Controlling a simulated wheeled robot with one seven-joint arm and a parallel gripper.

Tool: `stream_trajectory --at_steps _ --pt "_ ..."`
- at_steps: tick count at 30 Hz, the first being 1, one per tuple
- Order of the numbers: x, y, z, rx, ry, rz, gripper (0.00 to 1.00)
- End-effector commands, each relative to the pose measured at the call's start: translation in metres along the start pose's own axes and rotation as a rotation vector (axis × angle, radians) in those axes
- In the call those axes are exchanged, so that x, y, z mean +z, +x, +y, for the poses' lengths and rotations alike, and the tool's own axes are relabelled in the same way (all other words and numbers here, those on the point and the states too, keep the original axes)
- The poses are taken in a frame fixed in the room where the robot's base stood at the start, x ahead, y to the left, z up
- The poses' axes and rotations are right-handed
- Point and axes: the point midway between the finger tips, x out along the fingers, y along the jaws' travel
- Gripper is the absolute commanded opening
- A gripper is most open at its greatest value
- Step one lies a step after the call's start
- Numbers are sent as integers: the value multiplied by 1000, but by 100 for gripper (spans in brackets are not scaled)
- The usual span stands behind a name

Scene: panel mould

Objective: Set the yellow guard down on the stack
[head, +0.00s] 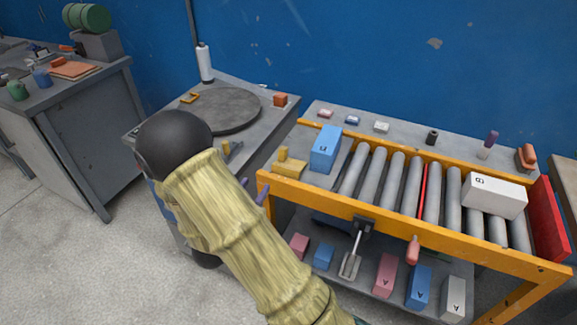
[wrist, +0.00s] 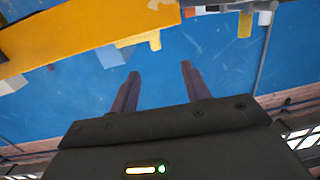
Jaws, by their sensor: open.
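My gripper (head: 254,188) is by the left end of the roller conveyor, mostly hidden behind my arm in the head view. In the wrist view its two purple fingers (wrist: 160,70) are spread with nothing between them. A yellow stepped piece (head: 289,166) sits at the conveyor's left end, beside a blue box (head: 325,149). A yellow piece also shows in the wrist view (wrist: 140,40), beyond the fingertips and apart from them. I cannot tell which yellow piece is the guard, and no clear stack shows.
The orange-framed conveyor (head: 400,222) carries a white box (head: 494,196) and has a red end plate (head: 553,225). Several coloured blocks stand on its lower shelf.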

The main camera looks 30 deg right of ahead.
Motion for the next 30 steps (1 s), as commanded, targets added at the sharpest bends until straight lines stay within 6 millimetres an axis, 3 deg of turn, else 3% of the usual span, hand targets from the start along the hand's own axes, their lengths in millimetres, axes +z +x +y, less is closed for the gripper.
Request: stream_trajectory --at_steps 14,17,30 --pt "-3 0 5 29 -15 60 47" --pt "-4 9 5 30 -15 59 47" --pt "-9 86 8 31 -13 60 47"
